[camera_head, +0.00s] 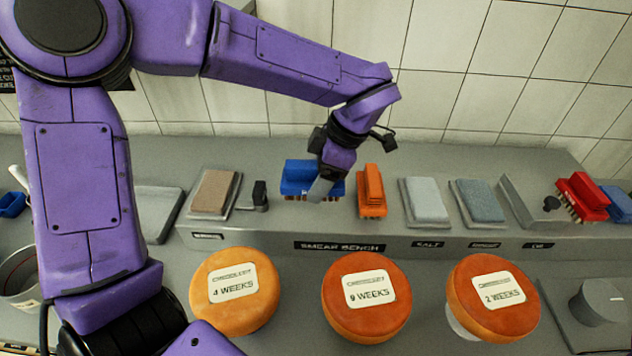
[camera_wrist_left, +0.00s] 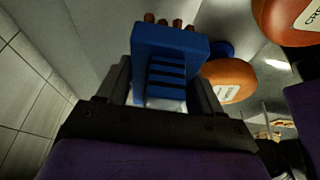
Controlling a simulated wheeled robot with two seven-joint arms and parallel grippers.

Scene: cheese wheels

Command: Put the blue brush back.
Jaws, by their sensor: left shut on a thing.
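The blue brush (camera_head: 298,176) is in my left gripper (camera_head: 324,184), over the grey smear bench (camera_head: 400,240). The brush has a blue block body with brown bristle tufts pointing down. In the left wrist view the blue brush (camera_wrist_left: 168,60) sits between the two fingers of my left gripper (camera_wrist_left: 160,90), which are shut on it. In the head view it is left of an orange brush (camera_head: 372,192); I cannot tell whether its bristles touch the bench. My right gripper is not in view.
Three orange cheese wheels (camera_head: 235,310) stand in front of the bench, labelled 4, 9 and 2 weeks. A brown pad (camera_head: 215,192) lies left, pale and grey-blue pads (camera_head: 424,200) right. A red brush (camera_head: 583,195) lies far right. A tiled wall rises behind.

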